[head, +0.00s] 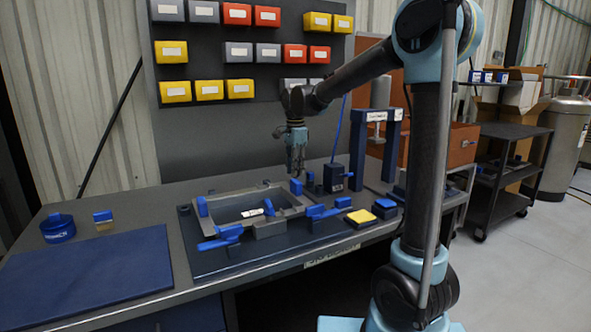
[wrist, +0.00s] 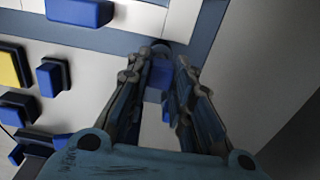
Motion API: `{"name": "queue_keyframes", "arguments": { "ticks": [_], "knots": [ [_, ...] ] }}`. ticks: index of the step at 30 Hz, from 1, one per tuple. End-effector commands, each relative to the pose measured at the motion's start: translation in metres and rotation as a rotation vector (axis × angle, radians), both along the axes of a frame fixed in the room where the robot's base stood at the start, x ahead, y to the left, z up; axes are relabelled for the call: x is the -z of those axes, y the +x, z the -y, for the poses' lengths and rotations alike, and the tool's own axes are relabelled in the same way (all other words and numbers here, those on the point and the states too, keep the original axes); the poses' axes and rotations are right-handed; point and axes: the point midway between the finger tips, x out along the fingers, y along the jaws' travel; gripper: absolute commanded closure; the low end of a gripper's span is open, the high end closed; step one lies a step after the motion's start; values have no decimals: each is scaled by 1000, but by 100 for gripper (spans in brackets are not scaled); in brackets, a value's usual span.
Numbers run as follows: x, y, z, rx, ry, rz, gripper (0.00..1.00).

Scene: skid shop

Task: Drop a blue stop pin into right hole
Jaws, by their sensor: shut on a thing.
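My gripper (head: 296,158) hangs fingers-down above the back right corner of the grey rectangular fixture (head: 268,230). In the wrist view, my gripper (wrist: 168,62) has its fingers closed around a small blue piece, the blue stop pin (wrist: 156,94), partly hidden by the fingers. A round grey shape shows just beyond the fingertips, too dark to identify surely. In the head view, a blue block (head: 296,187) stands at the fixture's back right corner, just below the fingers. I cannot make out the right hole in either view.
Blue clamps (head: 322,211) line the fixture's front and right. A yellow-topped button (head: 360,217) sits in front. A blue mat (head: 88,275) and a blue cup (head: 58,229) lie left.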

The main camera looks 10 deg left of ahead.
Motion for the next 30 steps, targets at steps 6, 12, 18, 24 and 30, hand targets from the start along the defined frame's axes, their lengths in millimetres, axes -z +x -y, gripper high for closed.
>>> {"name": "queue_keyframes", "arguments": {
  "ticks": [6, 12, 18, 24, 30],
  "knots": [
    [4, 0, 0, 0, 0, 0, 100],
    [9, 0, 0, 0, 0, 0, 100],
    [10, 0, 0, 0, 0, 0, 100],
    [10, 0, 0, 0, 0, 0, 100],
    [10, 0, 0, 0, 0, 0, 100]
  ]
}}
